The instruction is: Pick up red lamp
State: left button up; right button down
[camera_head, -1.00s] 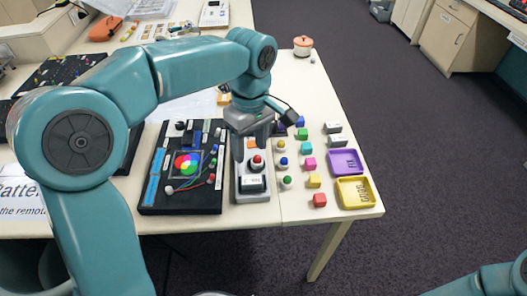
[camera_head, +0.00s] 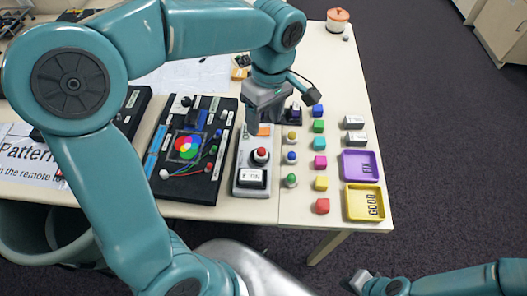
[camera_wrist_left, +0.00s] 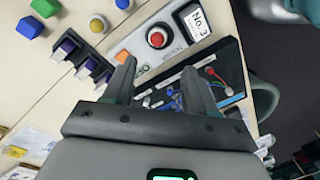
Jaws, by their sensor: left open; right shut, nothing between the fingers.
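A red domed lamp (camera_head: 261,155) sits in a pale ring on a narrow grey-and-white box (camera_head: 240,178). The lamp also shows in the left wrist view (camera_wrist_left: 157,39), ahead of the fingers. My left gripper (camera_head: 265,122) is open and empty, above the far end of that box near its orange label. In the left wrist view its fingers (camera_wrist_left: 160,72) point toward the lamp but are apart from it. My right gripper (camera_head: 360,279) is at the bottom of the head view, shut and empty, away from the table.
Yellow, blue and green domed pieces (camera_head: 291,157) stand right of the box. Coloured cubes (camera_head: 320,162) form a row beyond them. A purple tray (camera_head: 346,168) and a yellow tray (camera_head: 351,206) lie near the right edge. A black board (camera_head: 206,192) with wires lies left.

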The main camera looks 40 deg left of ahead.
aim_at(262, 150)
pick_arm(q)
jog(key=shift+s+d+f, duration=0.15)
jog(key=shift+s+f, duration=0.05)
jog(key=shift+f, duration=0.3)
jog(key=shift+s+d+f, duration=0.1)
jog(key=shift+s+f, duration=0.1)
jog(key=shift+f, duration=0.3)
jog(key=f, duration=0.1)
jog(key=a+f, duration=0.1)
jog(key=w+f, duration=0.1)
jog(key=shift+a+f, duration=0.3)
jog(key=shift+s+d+f+p, duration=0.4)
jog(key=shift+s+d+f, duration=0.25)
jog(key=shift+d+f, duration=0.05)
jog(key=f, duration=0.2)
jog(key=a+f, duration=0.1)
jog(key=shift+w+f, duration=0.3)
jog(key=shift+w, duration=0.1)
jog(key=shift+s+d+r, duration=0.15)
jog(key=shift+s+d, duration=0.1)
jog(key=shift+d, duration=0.05)
jog(key=shift+s+d+r, duration=0.1)
jog(key=shift+s+d, duration=0.05)
jog(key=shift+c, duration=1.3)
jog(key=shift+w+a, duration=0.2)
jog(key=shift+a, duration=0.05)
grip_shut()
jog(key=shift+d, duration=0.1)
